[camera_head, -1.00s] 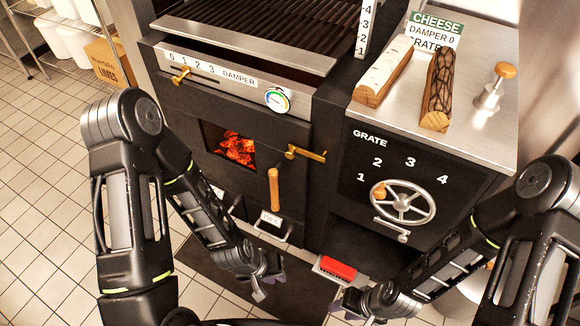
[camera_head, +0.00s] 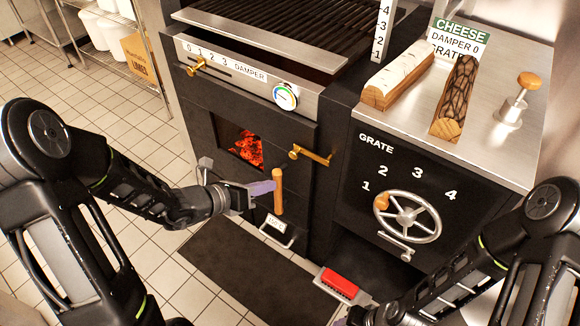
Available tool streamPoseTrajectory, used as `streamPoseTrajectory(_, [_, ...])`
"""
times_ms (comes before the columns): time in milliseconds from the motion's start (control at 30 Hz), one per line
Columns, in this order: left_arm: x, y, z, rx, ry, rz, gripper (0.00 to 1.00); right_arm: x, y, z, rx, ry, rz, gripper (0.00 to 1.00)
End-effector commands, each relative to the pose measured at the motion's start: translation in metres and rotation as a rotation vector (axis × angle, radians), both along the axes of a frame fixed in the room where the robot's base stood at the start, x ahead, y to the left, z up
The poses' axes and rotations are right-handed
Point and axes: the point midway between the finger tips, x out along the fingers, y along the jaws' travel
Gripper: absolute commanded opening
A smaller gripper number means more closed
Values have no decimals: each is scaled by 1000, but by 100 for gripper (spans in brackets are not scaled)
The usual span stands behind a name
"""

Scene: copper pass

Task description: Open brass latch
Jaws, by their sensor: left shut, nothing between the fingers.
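The brass latch (camera_head: 311,155) lies across the right edge of the black firebox door, slanting slightly down to the right. The door is shut, with embers glowing behind its window (camera_head: 247,149). A wooden handle (camera_head: 278,192) stands upright on the door below the latch. My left gripper (camera_head: 264,188) is shut and empty, its fingertips beside the wooden handle at its left, below and left of the latch. I cannot tell whether it touches the handle. My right gripper (camera_head: 343,321) is mostly cut off at the bottom edge, and its jaws do not show clearly.
A spoked grate wheel (camera_head: 409,217) is on the panel at right. A red block-shaped brush (camera_head: 341,282) sits low in front. Two logs (camera_head: 398,77) lie on the steel counter (camera_head: 485,148). A dark mat (camera_head: 240,270) covers the floor before the oven.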

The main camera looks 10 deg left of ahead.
Motion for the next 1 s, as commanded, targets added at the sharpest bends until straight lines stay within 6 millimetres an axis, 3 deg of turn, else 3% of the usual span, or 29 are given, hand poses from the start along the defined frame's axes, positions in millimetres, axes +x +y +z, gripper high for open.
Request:
streamPoseTrajectory(567, [6, -7, -3, -25, 6, 4, 0, 0, 0, -2, 0, 0, 0, 36])
streamPoseTrajectory(767, [24, -21, -15, -26, 6, 1, 0, 0, 0, -6, 0, 0, 0, 36])
streamPoseTrajectory(1000, [59, -47, -36, -26, 7, 1, 0, 0, 0, -12, 0, 0, 1, 36])
